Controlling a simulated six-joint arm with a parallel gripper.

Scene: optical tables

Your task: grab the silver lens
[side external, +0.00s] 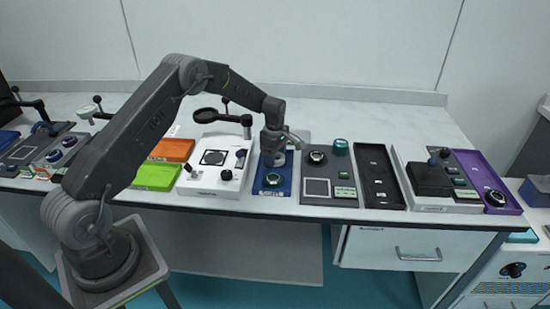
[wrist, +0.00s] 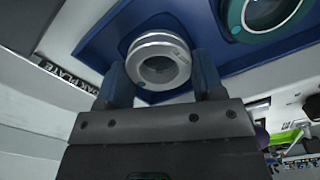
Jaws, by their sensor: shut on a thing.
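The silver lens (wrist: 158,60) is a ringed metal cylinder with a glass middle, seen between the two fingers in the wrist view. My gripper (wrist: 160,80) is shut on it, one finger on each side. In the side external view my gripper (side external: 279,150) is over the blue tray (side external: 284,186), and a silver piece shows at its tip. The blue tray also fills the top of the wrist view (wrist: 95,42). I cannot tell whether the lens touches the tray.
A white device (side external: 205,182) stands left, a grey panel (side external: 318,170) right. A black tray (side external: 378,180) and purple tray (side external: 480,172) lie further right.

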